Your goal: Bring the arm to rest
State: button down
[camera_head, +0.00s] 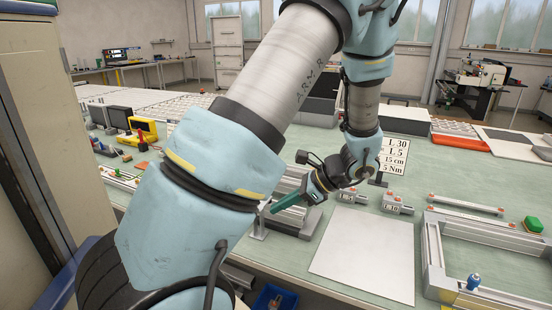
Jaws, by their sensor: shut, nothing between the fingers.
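My gripper (276,208) is at the end of my bent arm, near the middle of the picture. Its teal fingers point down and to the left and look closed with nothing held. They are over or beside a metal fixture (293,218) near the front edge of the workbench. I cannot tell whether they touch it. My arm's large blue and grey links cover much of the left and centre and hide part of the bench behind.
A yellow device (143,130) stands at the back left. A tall cabinet (60,130) stands at the left. A blue bin (275,298) is below the bench edge.

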jog(key=s+a+r+n+h+b, duration=0.1)
jog(key=s+a+n+h, duration=0.1)
jog(key=n, duration=0.4)
jog(key=s+a+r+n+h+b, duration=0.1)
jog(key=s+a+n+h, duration=0.1)
jog(key=a+n+h, duration=0.2)
jog(key=s+a+r+n+g+h+b, duration=0.1)
jog(key=s+a+n+h, duration=0.1)
jog(key=n, duration=0.7)
jog(key=a+h, duration=0.1)
jog(key=a, duration=0.1)
jog(key=shift+s+a+h, duration=0.25)
jog(key=shift+a+h, duration=0.05)
